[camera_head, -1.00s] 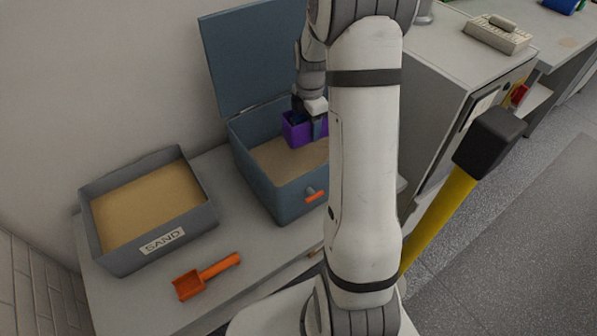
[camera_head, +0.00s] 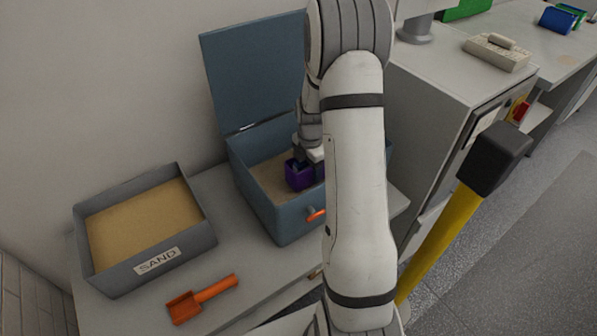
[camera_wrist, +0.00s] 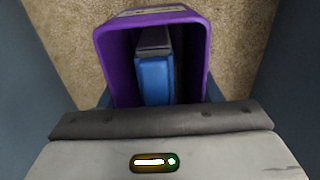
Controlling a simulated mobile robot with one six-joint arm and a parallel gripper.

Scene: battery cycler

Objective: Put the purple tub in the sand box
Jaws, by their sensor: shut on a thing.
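The purple tub (camera_head: 298,175) is in my gripper (camera_head: 311,153), inside the open blue-grey box (camera_head: 282,222) with a sandy bottom. My gripper is shut on the tub from above. The wrist view shows the tub (camera_wrist: 101,62) close up, its opening towards the camera, with sand around it and the box's walls at both sides. A blue and grey piece (camera_wrist: 154,78) shows inside the tub; I cannot tell whether it is a finger or contents. Whether the tub touches the sand is not clear. My arm hides the box's right part in the head view.
The box's hinged lid (camera_head: 255,75) stands open against the wall. A grey tray labelled SAND (camera_head: 157,262) is on the bench at left, with an orange scoop (camera_head: 203,297) in front. A grey cabinet (camera_head: 440,80) stands right of the box, near a yellow post with a black top (camera_head: 494,160).

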